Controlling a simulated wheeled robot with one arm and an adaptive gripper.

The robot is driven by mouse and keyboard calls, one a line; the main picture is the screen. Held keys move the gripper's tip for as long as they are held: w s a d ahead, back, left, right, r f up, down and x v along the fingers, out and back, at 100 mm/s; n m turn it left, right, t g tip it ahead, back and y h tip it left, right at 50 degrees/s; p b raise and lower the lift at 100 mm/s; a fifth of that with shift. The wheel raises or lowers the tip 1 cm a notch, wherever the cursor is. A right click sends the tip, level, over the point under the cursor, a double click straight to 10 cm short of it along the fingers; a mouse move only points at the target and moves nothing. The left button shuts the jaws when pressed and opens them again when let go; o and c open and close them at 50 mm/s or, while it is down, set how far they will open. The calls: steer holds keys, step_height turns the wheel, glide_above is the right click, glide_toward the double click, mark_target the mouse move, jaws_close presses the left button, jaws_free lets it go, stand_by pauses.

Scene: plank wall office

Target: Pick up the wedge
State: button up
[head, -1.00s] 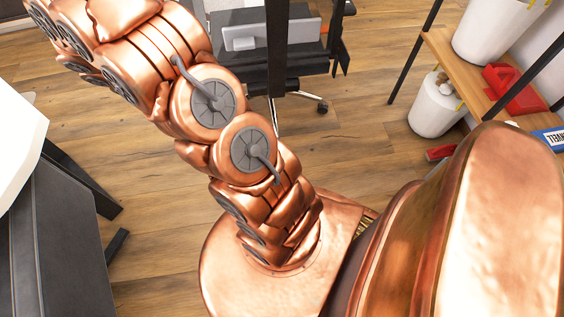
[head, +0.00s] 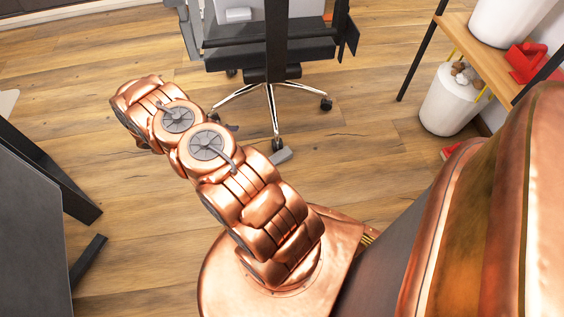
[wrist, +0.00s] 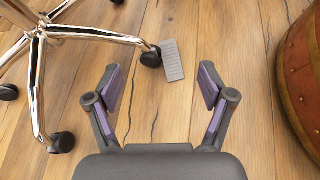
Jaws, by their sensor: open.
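The wedge (wrist: 173,60) is a small grey ridged block lying on the wood floor, right beside a caster of the office chair. It also shows in the head view (head: 281,156), just below the chair's front caster. In the wrist view my gripper (wrist: 160,88) is open and empty, with its two purple-padded fingers apart. The wedge appears beyond the fingertips, a little right of the middle between them. In the head view my arm hides most of the gripper.
The office chair (head: 270,48) stands over the wedge, its chrome legs (wrist: 95,35) spreading to the left in the wrist view. A dark desk (head: 35,215) is at left. A shelf (head: 480,55) and a white canister (head: 447,103) are at right. Floor between is clear.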

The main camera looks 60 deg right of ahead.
mark_target(274, 160)
steer(key=s+d+f+n+b, duration=0.1)
steer(key=f+b, duration=0.1)
steer(key=f, duration=0.4)
steer(key=s+f+h+b, duration=0.1)
steer(key=f+b, duration=0.1)
steer(key=f, duration=0.4)
steer(key=s+d+f+n+b, duration=0.1)
steer(key=s+f+b, duration=0.1)
steer(key=f, duration=0.5)
steer(key=shift+d+f+n, duration=0.1)
steer(key=shift+d+n, duration=0.2)
steer(key=shift+d, duration=0.05)
steer(key=shift+s+d+f+h+b, duration=0.15)
steer(key=shift+s+d+f+b, duration=0.3)
steer(key=shift+d, duration=0.2)
steer(key=shift+s+d+f+h+b, duration=0.15)
steer(key=shift+s+d+f+b, duration=0.3)
steer(key=shift+d, duration=0.15)
steer(key=shift+b+x, duration=1.2)
steer(key=shift+x, duration=1.05)
steer(key=shift+r, duration=0.2)
steer(key=c, duration=1.4)
